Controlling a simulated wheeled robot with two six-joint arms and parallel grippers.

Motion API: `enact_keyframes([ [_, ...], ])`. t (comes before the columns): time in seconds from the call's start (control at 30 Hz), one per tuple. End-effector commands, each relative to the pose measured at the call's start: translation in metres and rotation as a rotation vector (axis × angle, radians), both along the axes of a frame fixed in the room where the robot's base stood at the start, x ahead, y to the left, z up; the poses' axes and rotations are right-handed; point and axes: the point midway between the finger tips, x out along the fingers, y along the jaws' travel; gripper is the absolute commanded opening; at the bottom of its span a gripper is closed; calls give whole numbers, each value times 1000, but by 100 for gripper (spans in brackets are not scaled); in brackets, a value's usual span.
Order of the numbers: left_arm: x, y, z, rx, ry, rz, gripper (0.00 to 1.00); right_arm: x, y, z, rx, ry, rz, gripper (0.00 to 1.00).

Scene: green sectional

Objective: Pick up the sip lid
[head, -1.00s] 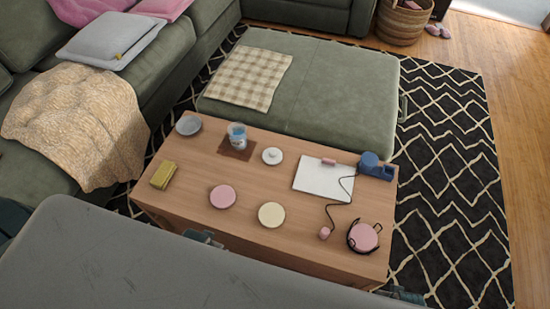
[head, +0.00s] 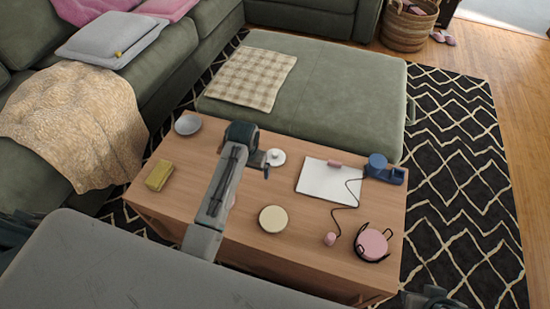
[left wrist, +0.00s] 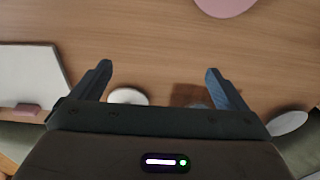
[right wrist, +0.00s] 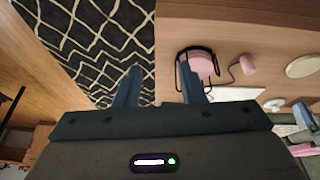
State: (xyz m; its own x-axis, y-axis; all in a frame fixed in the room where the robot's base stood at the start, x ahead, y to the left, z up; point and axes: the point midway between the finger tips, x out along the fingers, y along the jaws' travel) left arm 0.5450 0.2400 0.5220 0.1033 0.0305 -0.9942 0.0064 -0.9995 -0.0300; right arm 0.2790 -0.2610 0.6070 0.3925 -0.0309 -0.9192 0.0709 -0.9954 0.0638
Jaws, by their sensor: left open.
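The sip lid looks to be the small white round lid (head: 275,157) with a knob, lying on the wooden table just right of my left gripper (head: 262,163) in the head view. It also shows in the left wrist view (left wrist: 128,96), partly hidden behind the gripper body. My left gripper (left wrist: 158,70) is open and empty above the table, its fingers spread. My right gripper (right wrist: 161,80) is open and empty near the table's right end, over the edge and rug. The cup is hidden behind my left arm in the head view.
The wooden table (head: 180,215) also holds a grey bowl (head: 188,124), a yellow sponge-like block (head: 160,175), a cream disc (head: 273,219), a white board (head: 325,182), a blue tape dispenser (head: 384,170) and pink headphones (head: 372,245) with a cord. A green ottoman (head: 340,105) stands behind.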

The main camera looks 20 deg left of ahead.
Motion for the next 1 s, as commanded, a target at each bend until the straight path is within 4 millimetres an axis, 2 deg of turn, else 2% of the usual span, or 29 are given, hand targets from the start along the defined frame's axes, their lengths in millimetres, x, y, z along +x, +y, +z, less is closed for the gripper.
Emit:
enact_keyframes([
  [0.03, 26, -8, 8, -8, 11, -3, 95, 0, 1, 0, 4, -6, 1, 36],
  [0.1, 54, -17, 16, -15, 34, -10, 95, 1, 2, 0, 8, -14, 2, 36],
  [0.2, 86, -29, 29, -22, 63, -19, 95, 2, 3, 0, 14, -25, 3, 36],
  [0.33, 112, -40, 44, -28, 91, -32, 95, 3, 4, 0, 19, -35, 4, 36],
  [0.5, 124, -46, 48, -28, 107, -39, 95, 4, 5, -1, 24, -44, 4, 36],
  [0.8, 125, -46, 5, -28, 107, -39, 95, 10, 12, -11, 58, -107, 7, 36],
  [1.0, 124, -47, -10, -28, 106, -39, 95, 13, 15, -13, 72, -132, 8, 36],
])
